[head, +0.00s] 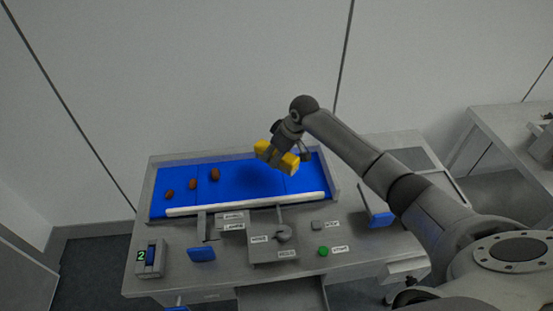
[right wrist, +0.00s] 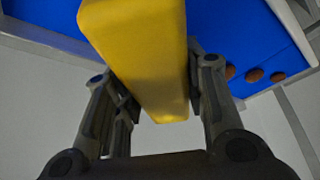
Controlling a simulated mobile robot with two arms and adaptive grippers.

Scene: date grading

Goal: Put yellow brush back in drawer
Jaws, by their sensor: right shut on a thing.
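The yellow brush (head: 284,158) is a chunky block held in my right gripper (head: 278,150), over the blue belt (head: 250,186). In the right wrist view the brush (right wrist: 140,50) fills the space between the two fingers of the gripper (right wrist: 158,85), which press on its sides. In the head view the brush appears above the belt; I cannot tell the exact gap. A grey, drawer-like part (head: 284,293) shows at the table's front edge, cut off by the picture's bottom, and its inside is hard to make out. My left gripper is not in view.
Several brown dates (head: 215,174) lie on the belt's left half. A white rail (head: 245,204) runs along its front. A labelled grey box (head: 270,250), a green button (head: 323,252) and blue paddles (head: 201,254) stand on the table front. Another table (head: 500,130) is at right.

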